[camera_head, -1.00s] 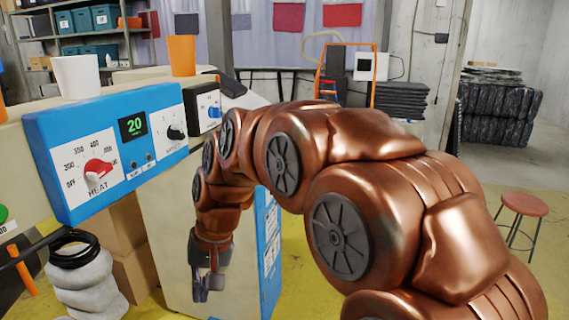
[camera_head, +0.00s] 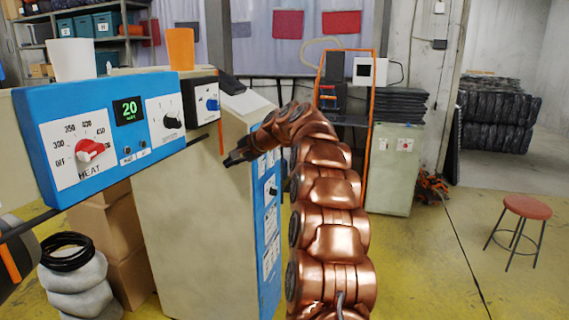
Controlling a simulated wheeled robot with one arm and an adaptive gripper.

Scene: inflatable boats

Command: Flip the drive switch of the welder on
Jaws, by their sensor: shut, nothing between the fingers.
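The welder has a blue control panel (camera_head: 120,130) at the left, on top of a beige cabinet (camera_head: 185,235). The panel carries a red HEAT knob (camera_head: 90,151), a green display (camera_head: 128,110) reading 20, two small controls below the display, and a black knob (camera_head: 172,119). A small black box with a blue knob (camera_head: 211,104) sits at its right end. A blue side panel (camera_head: 270,225) with white labels and a dark knob is on the cabinet's right face. I cannot tell which control is the drive switch. My gripper (camera_head: 230,160) is shut and empty, pointing left beside the cabinet's upper part.
A white cup (camera_head: 70,60) and an orange cup (camera_head: 180,49) stand behind the panel. Rolled grey material (camera_head: 78,285) and cardboard boxes (camera_head: 128,245) are at lower left. A red stool (camera_head: 527,207) stands right. The yellow floor (camera_head: 430,270) between is open.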

